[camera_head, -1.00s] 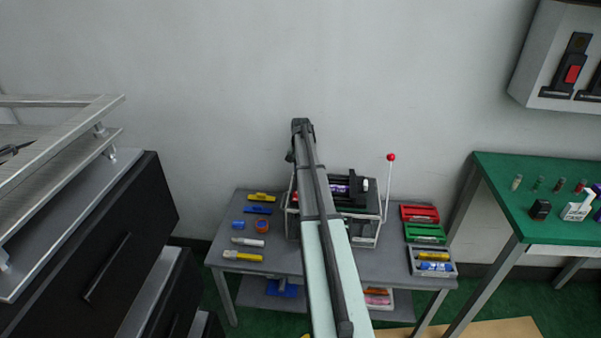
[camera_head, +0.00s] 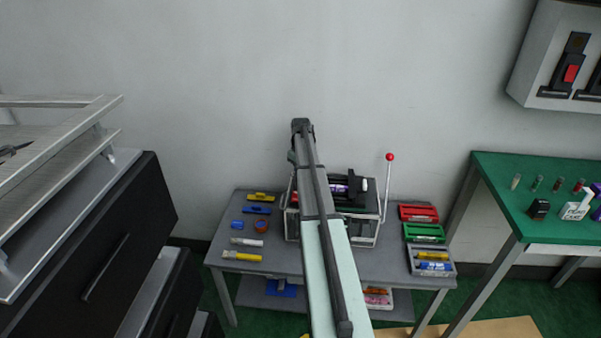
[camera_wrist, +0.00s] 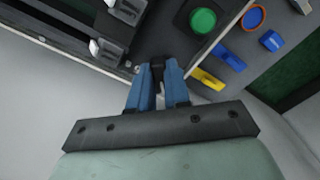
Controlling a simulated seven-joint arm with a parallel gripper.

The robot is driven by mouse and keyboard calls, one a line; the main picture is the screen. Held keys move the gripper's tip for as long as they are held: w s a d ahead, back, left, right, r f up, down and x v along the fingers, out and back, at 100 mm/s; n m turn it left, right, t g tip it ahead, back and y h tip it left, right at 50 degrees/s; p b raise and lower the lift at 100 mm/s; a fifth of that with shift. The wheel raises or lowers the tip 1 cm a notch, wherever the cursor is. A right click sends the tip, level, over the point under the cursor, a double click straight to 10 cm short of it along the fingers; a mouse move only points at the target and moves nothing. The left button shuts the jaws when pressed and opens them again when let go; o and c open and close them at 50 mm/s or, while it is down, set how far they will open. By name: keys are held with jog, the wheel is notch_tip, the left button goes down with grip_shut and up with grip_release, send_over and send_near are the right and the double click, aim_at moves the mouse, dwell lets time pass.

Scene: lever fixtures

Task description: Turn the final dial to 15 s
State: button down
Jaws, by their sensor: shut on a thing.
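The boxy fixture (camera_head: 361,228) stands on the grey table, with my arm across its left part in the head view. In the wrist view, my gripper (camera_wrist: 159,76) has its two blue fingers closed around a small dark knob (camera_wrist: 157,64), which looks like the dial, at the edge of the fixture. The fingers cover much of the knob, and no scale or pointer is readable, so its setting cannot be told. In the head view my gripper is hidden behind the arm.
A green button (camera_wrist: 203,20) and grey clamp-like parts (camera_wrist: 105,49) are near the fingers. A yellow piece (camera_wrist: 208,80) and a blue piece (camera_wrist: 229,57) lie beside the fixture. A red-balled lever (camera_head: 390,157) rises at its right; coloured trays (camera_head: 419,213) stand beyond.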

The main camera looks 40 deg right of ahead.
jog(key=shift+n, duration=1.7)
jog(key=c, duration=1.1)
grip_release()
notch_tip(320, 180, up, 14)
jog(key=shift+f, duration=0.1)
